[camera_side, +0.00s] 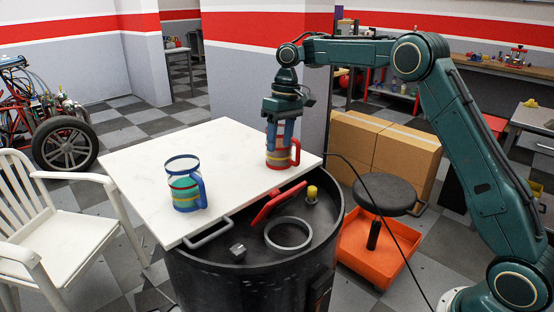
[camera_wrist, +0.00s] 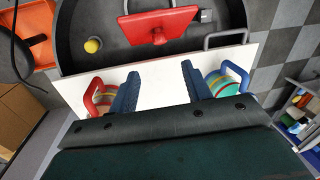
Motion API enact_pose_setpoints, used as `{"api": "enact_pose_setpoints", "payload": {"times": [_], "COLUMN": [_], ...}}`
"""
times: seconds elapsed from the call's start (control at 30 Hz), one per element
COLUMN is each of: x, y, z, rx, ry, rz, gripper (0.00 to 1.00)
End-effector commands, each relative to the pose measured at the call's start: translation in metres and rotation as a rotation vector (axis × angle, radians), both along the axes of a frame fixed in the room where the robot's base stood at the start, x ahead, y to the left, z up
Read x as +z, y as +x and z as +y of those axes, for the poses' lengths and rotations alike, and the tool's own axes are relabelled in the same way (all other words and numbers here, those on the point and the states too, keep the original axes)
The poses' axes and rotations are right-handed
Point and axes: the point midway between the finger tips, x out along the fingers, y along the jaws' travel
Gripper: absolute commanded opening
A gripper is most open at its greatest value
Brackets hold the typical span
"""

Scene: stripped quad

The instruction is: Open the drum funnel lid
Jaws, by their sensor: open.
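The drum funnel lid (camera_side: 272,204) is red and stands tilted up beside the grey funnel ring (camera_side: 288,234) on the black drum (camera_side: 215,275). The ring's opening shows uncovered in the side view. The lid also shows at the top of the wrist view (camera_wrist: 155,27). My gripper (camera_side: 279,142) points down over the white board, behind the lid in the side view and apart from it. Its blue fingers are spread and empty in the wrist view (camera_wrist: 160,72), with white board between them. The fingers overlap the red mug in the side view; contact cannot be told.
A white board (camera_side: 140,165) covers part of the drum top. It bears a red-handled mug (camera_side: 279,160) and a blue-handled mug (camera_side: 184,190). A yellow-topped fitting (camera_side: 311,193) and a grey handle (camera_side: 208,233) stand near the lid. A stool (camera_side: 384,194) is at the right.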

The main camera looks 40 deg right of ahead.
Motion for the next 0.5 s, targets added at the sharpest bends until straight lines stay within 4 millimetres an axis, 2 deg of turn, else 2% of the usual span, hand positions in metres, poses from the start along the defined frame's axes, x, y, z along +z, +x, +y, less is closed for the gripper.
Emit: {"api": "enact_pose_setpoints", "payload": {"times": [0.5], "x": [-0.025], "y": [-0.001], "z": [0.005], "rx": [0.001], "ry": [0.000], "rz": [0.001], "gripper": [0.49]}}
